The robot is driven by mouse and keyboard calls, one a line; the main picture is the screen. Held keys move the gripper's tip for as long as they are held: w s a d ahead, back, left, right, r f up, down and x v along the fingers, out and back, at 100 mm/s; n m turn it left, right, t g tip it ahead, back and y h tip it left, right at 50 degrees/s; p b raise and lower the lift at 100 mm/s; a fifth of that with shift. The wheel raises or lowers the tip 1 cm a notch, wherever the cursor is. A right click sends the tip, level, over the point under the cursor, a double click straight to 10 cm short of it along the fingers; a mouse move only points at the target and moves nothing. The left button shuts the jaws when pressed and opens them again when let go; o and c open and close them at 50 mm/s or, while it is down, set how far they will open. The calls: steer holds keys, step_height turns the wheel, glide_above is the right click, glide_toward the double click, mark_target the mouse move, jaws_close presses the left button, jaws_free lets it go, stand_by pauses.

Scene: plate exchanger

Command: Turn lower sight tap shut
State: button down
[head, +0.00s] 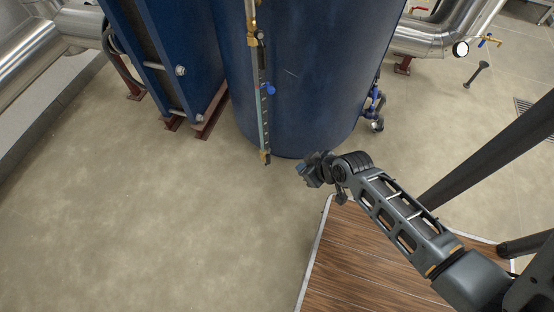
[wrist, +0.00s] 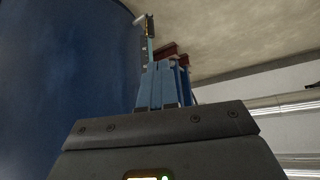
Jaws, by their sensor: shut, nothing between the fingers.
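A tall sight glass (head: 264,105) stands upright against the front of the blue tank (head: 310,80). At its bottom end is a small brass lower tap (head: 265,157), just above the floor in the picture; its handle position is too small to tell. A blue knob (head: 269,89) sits partway up the glass. My gripper (head: 308,170) is to the right of the lower tap and apart from it. In the wrist view its fingers (wrist: 157,88) are together and empty. Part of the sight glass with a pale lever (wrist: 139,20) shows beyond the fingertips there.
The blue plate exchanger (head: 175,55) on red-brown feet stands left of the tank. Blue-handled valves (head: 375,105) stick out at the tank's right side. Silver pipes (head: 430,38) run behind. The floor (head: 150,220) in front is clear.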

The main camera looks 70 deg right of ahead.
mark_target(268, 161)
steer(key=w+d+f+m+t+y+b, duration=0.1)
steer(key=w+d+f+y+b, duration=0.1)
steer(key=d+f+b, duration=0.55)
steer(key=w+d+f+m+y+b, duration=0.2)
steer(key=d+f, duration=0.3)
steer(key=d, duration=0.5)
steer(key=w+a+f+b, duration=0.4)
steer(key=w+f, duration=0.4)
steer(key=w, duration=0.1)
steer(key=shift+b, duration=0.3)
steer(key=shift+w+a+r+n+g+p, duration=0.15)
steer(key=shift+w+n+g+p, duration=0.15)
steer(key=shift+p, duration=0.25)
